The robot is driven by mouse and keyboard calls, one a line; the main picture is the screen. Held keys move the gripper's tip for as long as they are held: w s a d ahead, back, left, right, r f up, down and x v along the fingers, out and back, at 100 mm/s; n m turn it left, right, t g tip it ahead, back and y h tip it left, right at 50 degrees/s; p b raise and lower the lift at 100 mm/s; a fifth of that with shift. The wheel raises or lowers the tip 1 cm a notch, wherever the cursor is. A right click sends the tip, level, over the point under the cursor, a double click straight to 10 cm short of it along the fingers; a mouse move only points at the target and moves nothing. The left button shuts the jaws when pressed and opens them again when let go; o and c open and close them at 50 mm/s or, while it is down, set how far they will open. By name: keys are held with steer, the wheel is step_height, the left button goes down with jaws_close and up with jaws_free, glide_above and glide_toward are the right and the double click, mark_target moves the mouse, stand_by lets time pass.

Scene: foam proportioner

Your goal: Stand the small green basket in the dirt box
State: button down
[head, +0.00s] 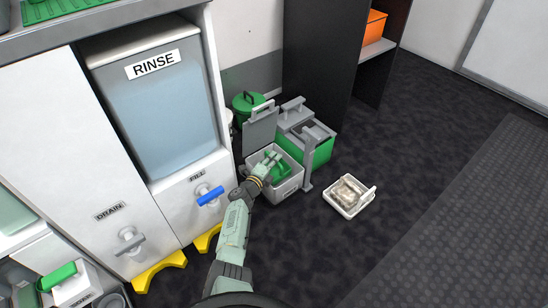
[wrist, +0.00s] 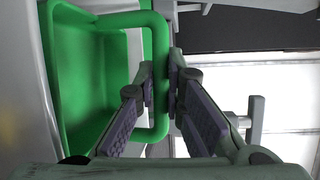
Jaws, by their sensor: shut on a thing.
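The small green basket (wrist: 88,85) fills the left of the wrist view, with its handle (wrist: 157,60) running between my fingers. My gripper (wrist: 162,85) is shut on that handle. In the head view my gripper (head: 269,167) and the basket (head: 281,173) are at the mouth of an open light-grey box (head: 289,189) on the floor. The basket appears within the box's rim, partly hidden by my gripper. I cannot tell whether it touches the box bottom. The label on the box front is too small to read.
The box's grey lid (head: 260,127) stands raised behind it. A green box with a grey top (head: 319,152) and a grey post (head: 307,165) stand close on the right. A white tray (head: 345,211) lies farther right. The RINSE cabinet (head: 150,215) is left; open floor lies in front.

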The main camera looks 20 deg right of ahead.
mark_target(276, 176)
steer(key=shift+y, duration=0.3)
steer(key=f, duration=0.1)
steer(key=s+f, duration=0.1)
steer(key=a+f, duration=0.1)
steer(key=f, duration=0.1)
steer(key=shift+s, duration=0.4)
steer(key=shift+a+f, duration=0.1)
steer(key=shift+f, duration=0.05)
steer(key=shift+s+d+r+p, duration=0.2)
steer(key=shift+d+r+p, duration=0.25)
steer(key=shift+r+p, duration=0.4)
steer(key=shift+w+d+f+b, duration=0.1)
steer(key=shift+w+d+b, duration=0.25)
steer(key=shift+b, duration=0.1)
steer(key=shift+w+d+r+b, duration=0.1)
steer(key=shift+w+r+b, duration=0.1)
steer(key=shift+w+b, duration=0.1)
steer(key=shift+w+r+p, duration=0.1)
steer(key=shift+r+p, duration=0.35)
